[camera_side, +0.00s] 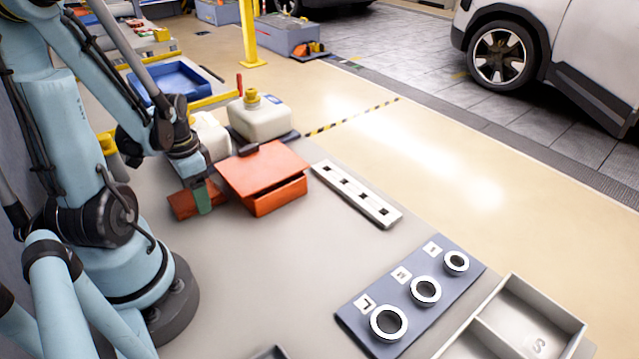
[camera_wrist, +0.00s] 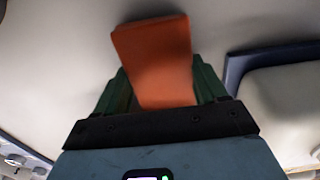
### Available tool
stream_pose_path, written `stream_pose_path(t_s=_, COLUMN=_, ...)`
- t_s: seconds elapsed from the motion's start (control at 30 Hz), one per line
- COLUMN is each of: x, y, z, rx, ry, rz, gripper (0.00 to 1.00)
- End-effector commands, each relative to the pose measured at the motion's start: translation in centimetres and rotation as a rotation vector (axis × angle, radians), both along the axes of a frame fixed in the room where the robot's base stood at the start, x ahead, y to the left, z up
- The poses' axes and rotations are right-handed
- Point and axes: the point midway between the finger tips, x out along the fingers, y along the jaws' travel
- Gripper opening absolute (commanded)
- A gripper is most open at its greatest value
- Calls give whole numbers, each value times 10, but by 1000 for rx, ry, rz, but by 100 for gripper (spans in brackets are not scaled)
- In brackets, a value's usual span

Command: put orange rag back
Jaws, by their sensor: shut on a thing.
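The orange rag (camera_wrist: 153,55) is between the green fingers of my gripper (camera_wrist: 160,82) in the wrist view and sticks out past their tips. One green finger covers part of the rag there. I cannot tell whether the rag touches the table. An orange-red box (camera_side: 280,197) with a slightly raised flat lid (camera_side: 262,166) stands just right of my gripper.
White jugs (camera_side: 261,119) stand behind the box; one also shows in the wrist view (camera_wrist: 285,105). A slotted white strip (camera_side: 355,194), a blue plate with several rings (camera_side: 412,296) and a grey divided tray (camera_side: 520,318) lie to the right.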

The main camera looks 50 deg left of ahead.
Motion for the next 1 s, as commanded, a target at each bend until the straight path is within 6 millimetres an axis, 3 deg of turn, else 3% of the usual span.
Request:
stream_pose_path(t_s=0.37, x=0, y=0, z=-4, rx=0, ry=0, rz=0, gripper=43)
stream_pose_path(t_s=0.4, x=0, y=0, z=-4, rx=0, ry=0, rz=0, gripper=76)
stream_pose_path(t_s=0.53, x=0, y=0, z=-4, rx=0, ry=-1, rz=0, gripper=96)
stream_pose_path(t_s=0.77, x=0, y=1, z=2, rx=3, ry=-2, rz=0, gripper=97)
stream_pose_path(t_s=1.0, x=0, y=0, z=23, rx=1, ry=0, rz=0, gripper=97)
